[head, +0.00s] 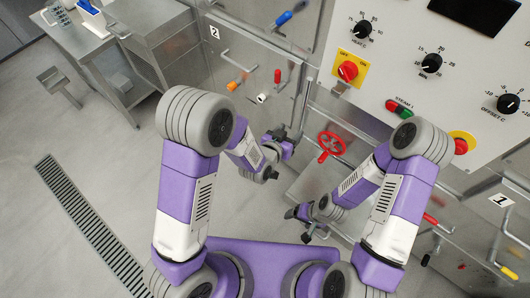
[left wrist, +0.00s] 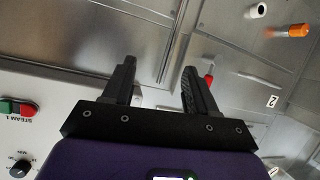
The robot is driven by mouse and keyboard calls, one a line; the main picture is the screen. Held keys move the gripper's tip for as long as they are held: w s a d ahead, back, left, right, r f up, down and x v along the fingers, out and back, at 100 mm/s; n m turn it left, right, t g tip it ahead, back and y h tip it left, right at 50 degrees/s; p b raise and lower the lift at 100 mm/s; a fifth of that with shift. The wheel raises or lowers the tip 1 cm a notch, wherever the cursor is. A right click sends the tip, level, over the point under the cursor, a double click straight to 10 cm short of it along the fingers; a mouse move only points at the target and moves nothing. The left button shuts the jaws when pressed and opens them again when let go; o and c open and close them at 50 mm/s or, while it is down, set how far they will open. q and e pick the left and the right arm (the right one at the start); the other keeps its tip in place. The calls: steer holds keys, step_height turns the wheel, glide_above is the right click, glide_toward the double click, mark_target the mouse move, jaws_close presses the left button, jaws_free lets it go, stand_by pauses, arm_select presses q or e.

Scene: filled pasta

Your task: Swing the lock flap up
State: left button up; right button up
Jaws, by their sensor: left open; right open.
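The lock flap is hard to make out. A small grey metal piece (head: 341,88) on the steel front below the yellow-backed red knob may be it, but I cannot tell for sure. In the left wrist view a pale metal bit (left wrist: 137,95) shows partly hidden behind the left finger. My left gripper (head: 281,143) is in front of the steel doors, left of the red handwheel; its spread, empty fingers show in the left wrist view (left wrist: 158,70). My right gripper (head: 306,222) is lower, near the machine's lower front, open with nothing seen in it.
A red handwheel (head: 331,146) sticks out between my arms. Red, white and orange valve handles (head: 233,86) project from the door marked 2. A control panel (head: 440,85) with knobs and buttons is at upper right.

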arm_select(q)
steer(key=s+a+f+n+g+y+p, duration=0.2)
steer(key=s+a+f+g+p, duration=0.1)
steer(key=a+f, duration=0.4)
steer(key=shift+s+n+g, duration=0.3)
steer(key=shift+s+g, duration=0.2)
steer(key=shift+s, duration=0.65)
steer(key=shift+a, duration=0.1)
steer(key=s+a+f+n+g, duration=0.2)
steer(key=s+f+g, duration=0.1)
steer(key=s, duration=0.5)
steer(key=s+a+f+n+g, duration=0.2)
steer(key=s+a+f+g, duration=0.1)
steer(key=s+f, duration=0.3)
steer(key=s+g, duration=0.1)
steer(key=s, duration=0.1)
steer(key=shift+s+a+f+g, duration=0.3)
steer(key=shift+s, duration=0.05)
stand_by(0.6)
